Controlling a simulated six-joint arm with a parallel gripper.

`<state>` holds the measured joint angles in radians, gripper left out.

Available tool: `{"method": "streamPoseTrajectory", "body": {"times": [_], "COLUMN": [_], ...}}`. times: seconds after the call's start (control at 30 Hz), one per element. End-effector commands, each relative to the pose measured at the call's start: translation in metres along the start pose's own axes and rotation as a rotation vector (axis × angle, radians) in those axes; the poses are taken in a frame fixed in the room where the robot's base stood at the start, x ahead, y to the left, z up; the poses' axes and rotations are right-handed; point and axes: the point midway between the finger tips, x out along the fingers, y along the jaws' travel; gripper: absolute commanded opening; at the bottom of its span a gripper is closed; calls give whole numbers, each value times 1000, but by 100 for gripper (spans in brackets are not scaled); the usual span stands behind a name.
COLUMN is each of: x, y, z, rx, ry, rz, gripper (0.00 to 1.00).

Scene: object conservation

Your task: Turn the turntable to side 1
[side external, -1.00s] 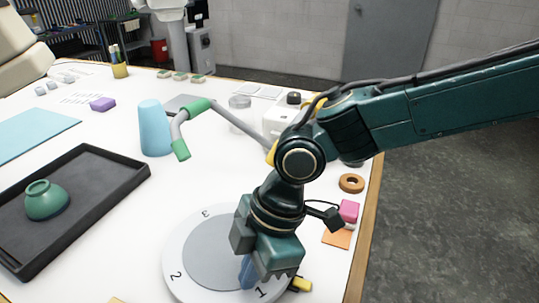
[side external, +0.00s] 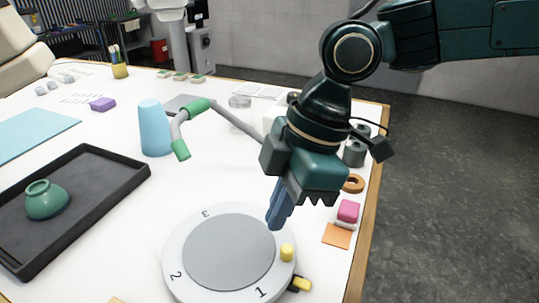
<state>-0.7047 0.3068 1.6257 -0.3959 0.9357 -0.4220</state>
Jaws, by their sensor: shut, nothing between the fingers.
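The turntable (side external: 229,252) is a round white disc with a grey centre at the front of the table. Its rim shows the number 3 at the back, 2 at the left front and 1 at the right front. A yellow peg (side external: 287,252) stands on its right rim. A yellow and black piece (side external: 300,284) sits on the table beside the rim, near the 1. My gripper (side external: 277,218) points down above the back right of the turntable. Its blue fingers are shut and empty, apart from the peg.
A black tray (side external: 117,203) with a green bowl (side external: 46,200) lies at the left. A blue cup (side external: 154,128) stands behind the turntable, near a grey and green bent bar (side external: 198,105). A pink block (side external: 348,211), orange square (side external: 337,236) and brown ring (side external: 353,183) lie along the right edge.

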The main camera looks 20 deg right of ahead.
Motion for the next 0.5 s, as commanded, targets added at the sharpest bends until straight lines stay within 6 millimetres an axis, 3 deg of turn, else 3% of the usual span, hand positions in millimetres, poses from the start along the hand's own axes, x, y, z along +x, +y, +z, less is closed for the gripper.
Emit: {"method": "streamPoseTrajectory", "body": {"times": [0.5], "x": [-48], "y": [14], "z": [54], "rx": [312], "ry": [-15], "rz": [92], "gripper": [0]}}
